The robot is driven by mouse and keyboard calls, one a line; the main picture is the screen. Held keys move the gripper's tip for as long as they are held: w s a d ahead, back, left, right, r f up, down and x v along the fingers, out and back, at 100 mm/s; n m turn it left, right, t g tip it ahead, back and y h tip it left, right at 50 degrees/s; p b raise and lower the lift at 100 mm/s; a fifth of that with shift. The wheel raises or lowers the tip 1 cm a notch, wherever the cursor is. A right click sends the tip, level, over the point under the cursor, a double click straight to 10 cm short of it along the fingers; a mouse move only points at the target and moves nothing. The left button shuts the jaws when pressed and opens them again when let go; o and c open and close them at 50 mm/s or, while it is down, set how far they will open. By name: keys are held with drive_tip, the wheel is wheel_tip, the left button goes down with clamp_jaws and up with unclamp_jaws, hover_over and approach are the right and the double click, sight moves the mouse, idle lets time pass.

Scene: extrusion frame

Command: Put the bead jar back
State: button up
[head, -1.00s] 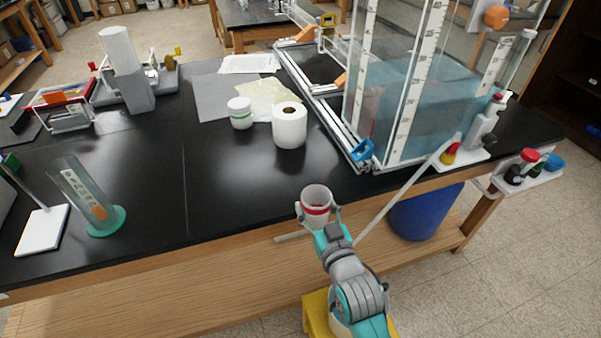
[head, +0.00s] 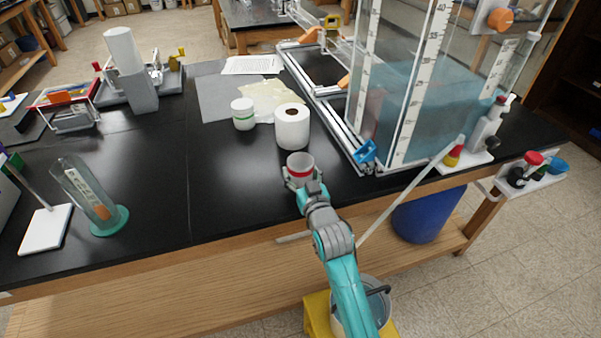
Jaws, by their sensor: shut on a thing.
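The bead jar (head: 300,164) is a small clear jar with a red band, seen in the head view near the front edge of the black bench. My gripper (head: 300,180) is shut on it from the near side, with a finger on each side. The jar is upright. I cannot tell whether its base touches the bench top. A white jar with a green band (head: 243,114) stands farther back on the bench, left of a white paper roll (head: 292,126).
A clear water tank (head: 420,90) in a metal frame stands at the right. A tilted glass cylinder (head: 88,192) on a green base is at the left. The black bench top (head: 235,185) is clear left of my gripper. A bottle shelf (head: 470,158) hangs at the right edge.

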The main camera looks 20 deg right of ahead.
drive_tip(key=shift+f, duration=0.15)
drive_tip(key=o, duration=1.2)
drive_tip(key=shift+s, duration=0.15)
drive_tip(key=s, duration=1.2)
